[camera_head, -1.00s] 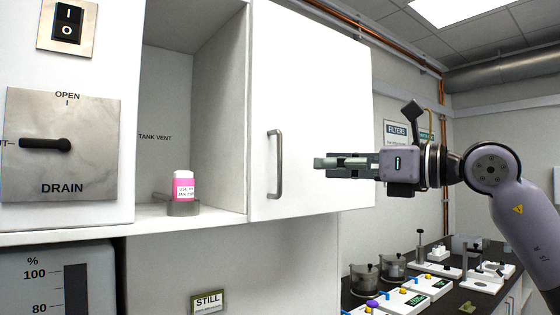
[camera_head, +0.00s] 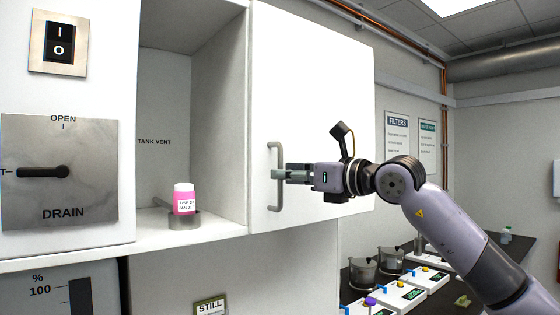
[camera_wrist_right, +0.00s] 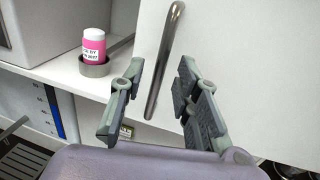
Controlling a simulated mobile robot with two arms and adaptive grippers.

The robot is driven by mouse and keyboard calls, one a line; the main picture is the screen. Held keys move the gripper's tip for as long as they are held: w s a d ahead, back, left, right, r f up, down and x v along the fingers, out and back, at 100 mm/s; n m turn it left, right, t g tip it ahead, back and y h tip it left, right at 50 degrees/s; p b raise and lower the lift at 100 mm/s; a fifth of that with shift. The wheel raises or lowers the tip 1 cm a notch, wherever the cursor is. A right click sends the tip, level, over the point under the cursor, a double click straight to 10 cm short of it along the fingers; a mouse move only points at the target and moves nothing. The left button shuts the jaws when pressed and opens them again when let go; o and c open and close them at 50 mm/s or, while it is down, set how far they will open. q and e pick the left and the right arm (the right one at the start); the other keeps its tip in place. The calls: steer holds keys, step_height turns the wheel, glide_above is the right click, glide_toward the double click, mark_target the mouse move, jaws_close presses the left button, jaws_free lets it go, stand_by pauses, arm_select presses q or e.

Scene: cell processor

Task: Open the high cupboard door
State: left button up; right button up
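The white cupboard door (camera_head: 315,100) is the front of the right part of the high cupboard and looks shut. Its vertical metal handle (camera_head: 274,177) is near the door's left edge. My right gripper (camera_head: 280,174) is at the middle of the handle in the head view. In the right wrist view, my right gripper (camera_wrist_right: 160,105) has its two fingers spread apart, with the handle (camera_wrist_right: 164,60) running between and beyond them. The fingers are not closed on the handle; whether either one touches it I cannot tell. My left gripper is not in view.
An open shelf (camera_head: 195,234) left of the door holds a pink bottle (camera_head: 184,201) in a grey ring holder (camera_head: 185,220). A drain panel (camera_head: 60,170) and a switch (camera_head: 59,43) are further left. Lab devices (camera_head: 405,295) stand on the counter below right.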

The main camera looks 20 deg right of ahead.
steer(key=shift+p+x, duration=0.45)
steer(key=shift+x, duration=0.95)
steer(key=shift+c, duration=0.2)
jaws_close()
